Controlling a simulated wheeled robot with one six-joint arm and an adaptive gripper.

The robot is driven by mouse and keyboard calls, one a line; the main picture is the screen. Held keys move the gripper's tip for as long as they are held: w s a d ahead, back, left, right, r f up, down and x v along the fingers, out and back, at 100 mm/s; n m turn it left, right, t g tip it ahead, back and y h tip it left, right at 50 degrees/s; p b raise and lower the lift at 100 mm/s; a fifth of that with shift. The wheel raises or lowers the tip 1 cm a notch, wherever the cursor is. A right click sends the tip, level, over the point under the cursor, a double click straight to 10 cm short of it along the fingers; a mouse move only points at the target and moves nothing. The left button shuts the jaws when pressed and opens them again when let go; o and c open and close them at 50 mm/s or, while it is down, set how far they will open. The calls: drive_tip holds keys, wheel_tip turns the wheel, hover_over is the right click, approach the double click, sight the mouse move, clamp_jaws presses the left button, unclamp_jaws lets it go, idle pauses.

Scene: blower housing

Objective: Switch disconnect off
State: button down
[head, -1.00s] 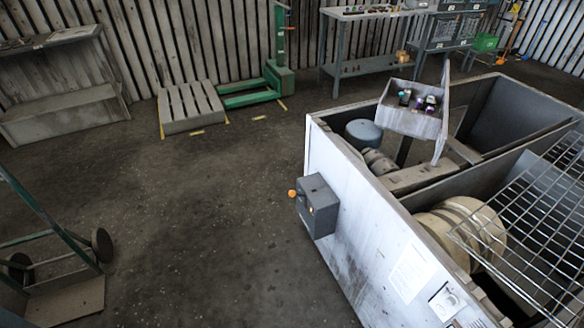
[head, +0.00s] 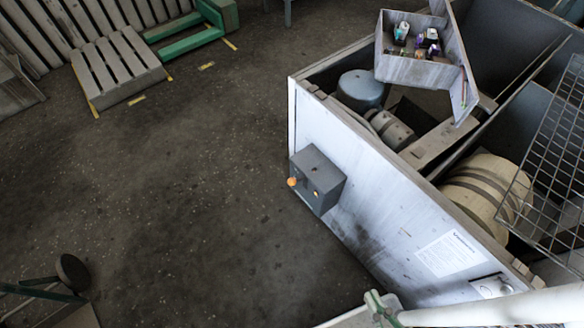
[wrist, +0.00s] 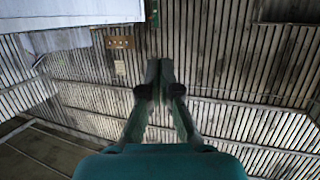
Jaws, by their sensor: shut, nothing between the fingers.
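The disconnect is a grey box (head: 318,180) on the outer side of the white blower housing (head: 375,200). A small orange knob (head: 292,182) sticks out at its left side; the knob's exact setting is too small to tell. My gripper (wrist: 160,65) shows in the wrist view with its fingers together and empty, pointing at a slatted wall. The disconnect is not in the wrist view. In the head view part of my arm shows at the bottom right, well apart from the box.
An open tray (head: 415,70) with small items sits on the housing's top edge. A wire grate (head: 555,170) lies over the right side. A pallet (head: 118,65) and a hand truck wheel (head: 72,270) stand on the floor at left. The floor left of the box is clear.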

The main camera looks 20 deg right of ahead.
drive_tip(key=shift+f, duration=0.1)
drive_tip(key=w+d+f+m+g, duration=0.1)
drive_tip(key=w+d+f+g, duration=0.15)
drive_tip(key=w+f, duration=1.35)
drive_tip(key=w+d+r+n+g+y, duration=0.1)
drive_tip(key=w+r+y, duration=0.1)
drive_tip(key=w, duration=0.7)
drive_tip(key=w+d+r+n+g+y, duration=0.1)
drive_tip(key=w+d+r+n+y, duration=0.1)
drive_tip(key=w, duration=0.7)
drive_tip(key=shift+d+y, duration=0.25)
drive_tip(key=shift+y, duration=0.35)
drive_tip(key=shift+w+g, duration=0.1)
drive_tip(key=shift+g, duration=0.15)
